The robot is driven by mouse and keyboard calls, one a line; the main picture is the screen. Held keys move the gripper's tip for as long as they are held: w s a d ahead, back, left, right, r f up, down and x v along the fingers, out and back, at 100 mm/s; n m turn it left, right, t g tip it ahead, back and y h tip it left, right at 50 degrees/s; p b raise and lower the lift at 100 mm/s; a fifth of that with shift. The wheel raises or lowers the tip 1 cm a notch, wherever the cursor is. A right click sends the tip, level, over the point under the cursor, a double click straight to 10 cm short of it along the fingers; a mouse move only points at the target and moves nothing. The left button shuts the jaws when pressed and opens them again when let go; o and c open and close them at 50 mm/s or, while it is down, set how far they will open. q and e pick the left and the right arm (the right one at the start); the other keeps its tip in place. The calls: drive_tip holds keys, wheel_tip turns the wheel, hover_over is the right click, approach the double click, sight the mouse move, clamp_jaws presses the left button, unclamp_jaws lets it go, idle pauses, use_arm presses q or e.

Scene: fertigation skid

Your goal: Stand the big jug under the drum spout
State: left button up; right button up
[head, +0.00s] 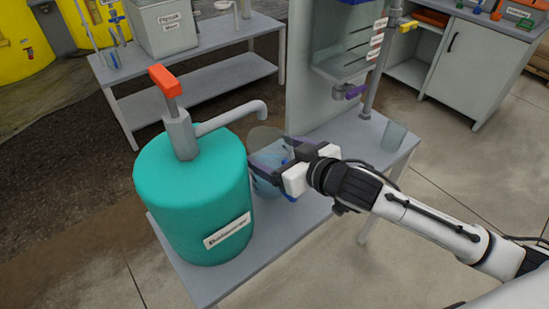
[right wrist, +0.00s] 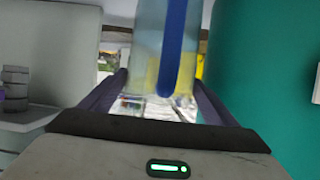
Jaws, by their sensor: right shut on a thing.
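The teal drum (head: 190,205) stands on a grey bench, with a grey pump, a red-orange handle and a curved spout (head: 238,112) reaching right. The clear big jug (head: 266,138) is upright just right of the drum, its mouth near and below the spout tip. The drum and my gripper hide part of it. My right gripper (head: 278,163) is shut on the jug from the right. In the right wrist view the jug (right wrist: 150,45), with a blue vertical strip, is between the fingers (right wrist: 158,95). I cannot tell whether its base touches the bench. My left gripper is out of view.
The grey bench (head: 292,222) has free room in front of the jug. A clear beaker (head: 394,135) stands at its right end. An upright panel (head: 308,70) and a pole with labels and valves rise behind. Another bench (head: 205,85) stands at the back left.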

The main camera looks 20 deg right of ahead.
drive_tip(key=shift+f, duration=1.2)
drive_tip(key=o, duration=1.8)
drive_tip(key=shift+f, duration=0.15)
drive_tip(key=shift+r, duration=0.2)
drive_tip(key=shift+s+d, duration=0.15)
drive_tip(key=shift+s, duration=0.25)
drive_tip(key=shift+b+v, duration=0.3)
drive_tip(key=shift+v, duration=5.35)
